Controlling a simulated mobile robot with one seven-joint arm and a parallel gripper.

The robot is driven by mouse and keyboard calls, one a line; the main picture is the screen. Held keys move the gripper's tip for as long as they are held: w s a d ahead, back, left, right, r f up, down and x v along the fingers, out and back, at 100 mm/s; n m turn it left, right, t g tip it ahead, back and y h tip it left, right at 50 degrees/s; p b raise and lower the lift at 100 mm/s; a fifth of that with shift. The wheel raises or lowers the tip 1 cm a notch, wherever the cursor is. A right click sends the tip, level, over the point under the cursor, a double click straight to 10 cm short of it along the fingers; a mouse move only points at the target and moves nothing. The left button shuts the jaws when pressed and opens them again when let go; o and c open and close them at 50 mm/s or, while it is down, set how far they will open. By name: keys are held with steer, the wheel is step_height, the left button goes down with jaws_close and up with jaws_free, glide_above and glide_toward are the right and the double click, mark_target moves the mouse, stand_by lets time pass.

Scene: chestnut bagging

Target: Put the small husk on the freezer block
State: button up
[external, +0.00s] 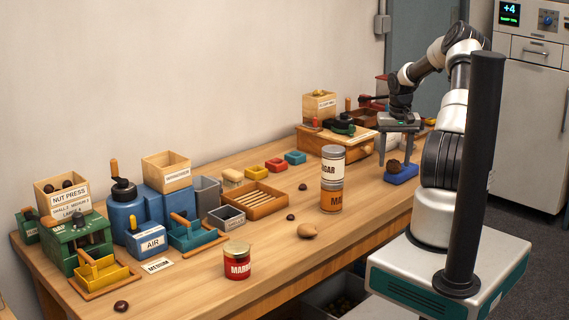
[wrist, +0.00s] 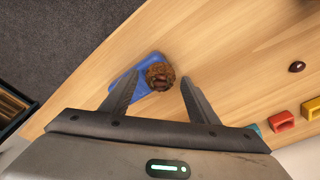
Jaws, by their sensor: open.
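A rough brown husk (external: 393,166) is at the blue freezer block (external: 402,176), over its back-left part in the external view. In the wrist view the husk (wrist: 160,75) overlaps the right end of the block (wrist: 122,86), with an opening in its shell facing the camera. Whether its whole base rests on the block cannot be told. My gripper (external: 395,158) points down above the block, its fingers spread. In the wrist view my gripper (wrist: 162,78) has one finger on each side of the husk, with gaps showing. It holds nothing.
A chestnut (wrist: 297,66) and coloured small trays lie right in the wrist view. The table around the block is mostly clear.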

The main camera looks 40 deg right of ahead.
mark_target(395, 165)
step_height(395, 165, up, 11)
steer(key=s+a, duration=0.1)
